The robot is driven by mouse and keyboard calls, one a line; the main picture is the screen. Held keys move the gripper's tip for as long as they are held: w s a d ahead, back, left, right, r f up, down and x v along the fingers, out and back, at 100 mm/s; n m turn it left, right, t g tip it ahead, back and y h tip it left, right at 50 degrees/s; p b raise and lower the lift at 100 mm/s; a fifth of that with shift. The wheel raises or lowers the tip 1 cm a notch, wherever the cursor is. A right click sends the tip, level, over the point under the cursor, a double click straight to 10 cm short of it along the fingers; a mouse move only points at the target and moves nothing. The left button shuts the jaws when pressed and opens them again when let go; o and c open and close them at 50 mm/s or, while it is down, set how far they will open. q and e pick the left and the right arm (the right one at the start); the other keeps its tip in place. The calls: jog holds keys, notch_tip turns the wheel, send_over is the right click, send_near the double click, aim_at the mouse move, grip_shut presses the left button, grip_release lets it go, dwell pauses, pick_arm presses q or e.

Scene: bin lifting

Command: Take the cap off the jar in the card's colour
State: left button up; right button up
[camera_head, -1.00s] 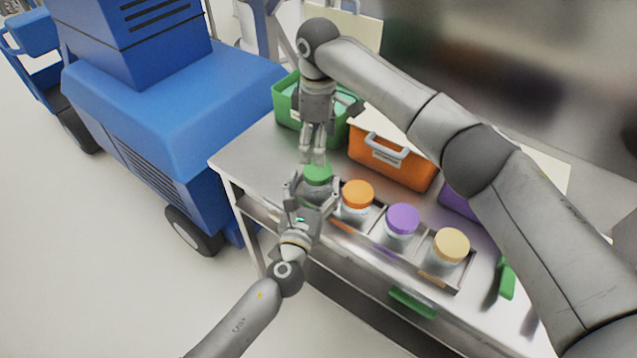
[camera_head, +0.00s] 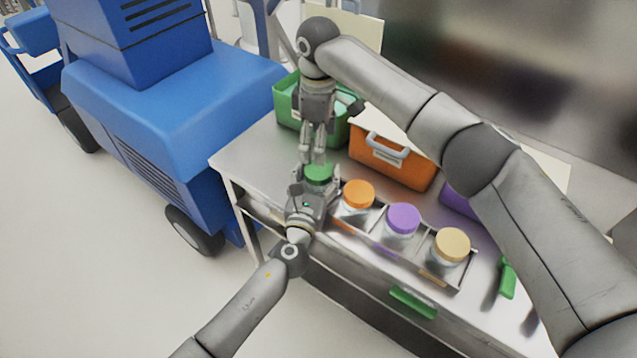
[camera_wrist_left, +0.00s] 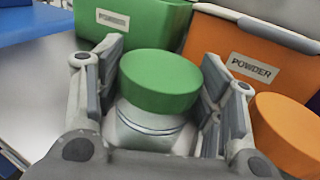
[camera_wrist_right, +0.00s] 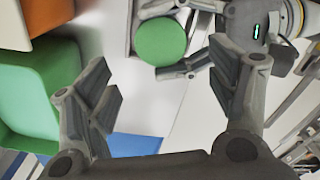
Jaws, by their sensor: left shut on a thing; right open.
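The jar with the green cap (camera_head: 318,174) stands at the left end of the row of jars. My left gripper (camera_head: 317,187) is shut on the body of this jar, below the cap. In the left wrist view the fingers flank the clear jar (camera_wrist_left: 148,128) and the green cap sits on top. My right gripper (camera_head: 313,156) points down, open and empty, just above and behind the green cap. Jars with an orange cap (camera_head: 359,194), a purple cap (camera_head: 403,218) and a cream cap (camera_head: 452,245) stand to the right. I cannot make out a coloured card.
The jars stand in a divided metal tray (camera_head: 378,238) at the table's front. A green bin (camera_head: 285,103) and an orange bin (camera_head: 400,172) stand behind, with a purple one partly hidden by my right arm. A blue vehicle (camera_head: 165,115) is at the left. The table's left corner is bare.

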aim_at(318, 169)
pick_arm(q)
jog(key=shift+c, duration=0.9)
pick_arm(e)
jog(key=shift+o, duration=0.7)
jog(key=shift+s+y, duration=0.45)
jog(key=shift+y, duration=0.25)
jog(key=s+d+r+m+t+y, duration=0.1)
jog(key=d+r+m+t+y, duration=0.15)
jog(key=d, duration=0.25)
jog(key=shift+n+g, duration=0.45)
jog(key=x, duration=1.1)
jog(key=shift+w+a, duration=0.1)
jog(key=shift+a, duration=0.3)
jog(key=shift+c, duration=0.3)
jog(key=c, duration=1.1)
jog(key=shift+c, duration=0.2)
jog(key=shift+r, duration=0.25)
